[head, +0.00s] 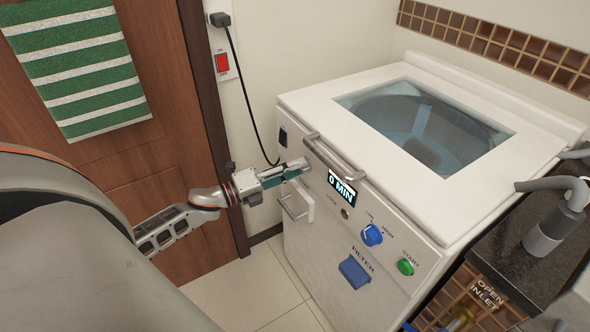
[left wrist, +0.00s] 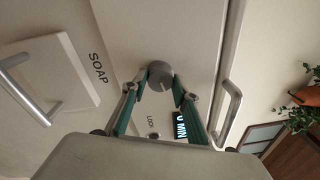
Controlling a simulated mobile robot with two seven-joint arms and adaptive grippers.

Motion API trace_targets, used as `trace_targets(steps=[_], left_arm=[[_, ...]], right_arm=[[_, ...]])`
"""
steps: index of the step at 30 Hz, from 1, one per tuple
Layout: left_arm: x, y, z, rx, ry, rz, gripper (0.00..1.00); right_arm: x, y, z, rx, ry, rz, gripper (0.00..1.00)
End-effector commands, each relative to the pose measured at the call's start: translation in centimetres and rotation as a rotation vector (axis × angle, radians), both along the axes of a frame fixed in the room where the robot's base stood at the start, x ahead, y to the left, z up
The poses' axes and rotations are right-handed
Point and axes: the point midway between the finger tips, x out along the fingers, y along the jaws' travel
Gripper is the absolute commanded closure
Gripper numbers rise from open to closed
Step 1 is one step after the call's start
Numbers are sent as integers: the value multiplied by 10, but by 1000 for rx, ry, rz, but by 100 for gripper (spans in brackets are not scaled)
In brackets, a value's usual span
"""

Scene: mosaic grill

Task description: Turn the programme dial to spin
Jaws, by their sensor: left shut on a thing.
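The programme dial (left wrist: 160,76) is a round grey knob on the white front panel, with a thin pale line on its face. My left gripper (left wrist: 158,88) is shut on it, with one green-padded finger on either side in the left wrist view. In the head view my left gripper (head: 296,170) reaches the panel's left end from the left. There it hides most or all of the dial. The words around the dial cannot be read, so its setting is unclear. My right gripper is not in view.
The washer (head: 300,98) has a glass lid (head: 425,125) and a front bar handle (head: 335,158). Below my gripper is the soap drawer (head: 298,205). The display (head: 342,188) reads 0 MIN. A blue knob (head: 371,235), green start button (head: 405,267) and blue filter flap (head: 354,272) sit rightward.

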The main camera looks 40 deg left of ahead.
Motion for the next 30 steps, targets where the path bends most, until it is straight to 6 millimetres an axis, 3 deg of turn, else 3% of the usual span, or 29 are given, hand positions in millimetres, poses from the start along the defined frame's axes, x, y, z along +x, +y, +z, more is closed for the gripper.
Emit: trace_targets(steps=[14, 15, 16, 30], left_arm=[[0, -1, -1, 13, -4, -1, 93], [0, -1, -1, 13, -4, -1, 61], [0, -1, -1, 13, -4, -1, 54], [-7, 4, -2, 11, -1, 1, 54]], right_arm=[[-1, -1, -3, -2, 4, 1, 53], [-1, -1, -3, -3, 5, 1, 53], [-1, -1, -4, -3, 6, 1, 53], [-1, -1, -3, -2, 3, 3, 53]])
